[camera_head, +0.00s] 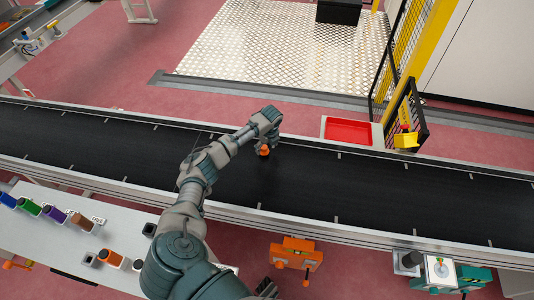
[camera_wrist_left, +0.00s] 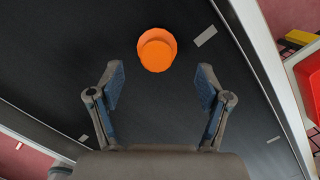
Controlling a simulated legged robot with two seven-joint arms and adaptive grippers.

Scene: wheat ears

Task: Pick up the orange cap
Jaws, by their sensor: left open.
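The orange cap (camera_head: 264,151) sits on the black conveyor belt, just below my left gripper (camera_head: 268,132) in the head view. In the left wrist view the cap (camera_wrist_left: 157,49) is round, with a narrower raised part. It lies a little beyond the open fingertips of my left gripper (camera_wrist_left: 160,76), roughly centred between them. The fingers are wide apart with nothing between them, and the cap looks clear of both.
The conveyor belt (camera_head: 400,188) runs across with metal side rails. A red tray (camera_head: 348,131) stands at its far side, with a yellow-and-black fence post (camera_head: 404,112) beside it. The belt around the cap is clear.

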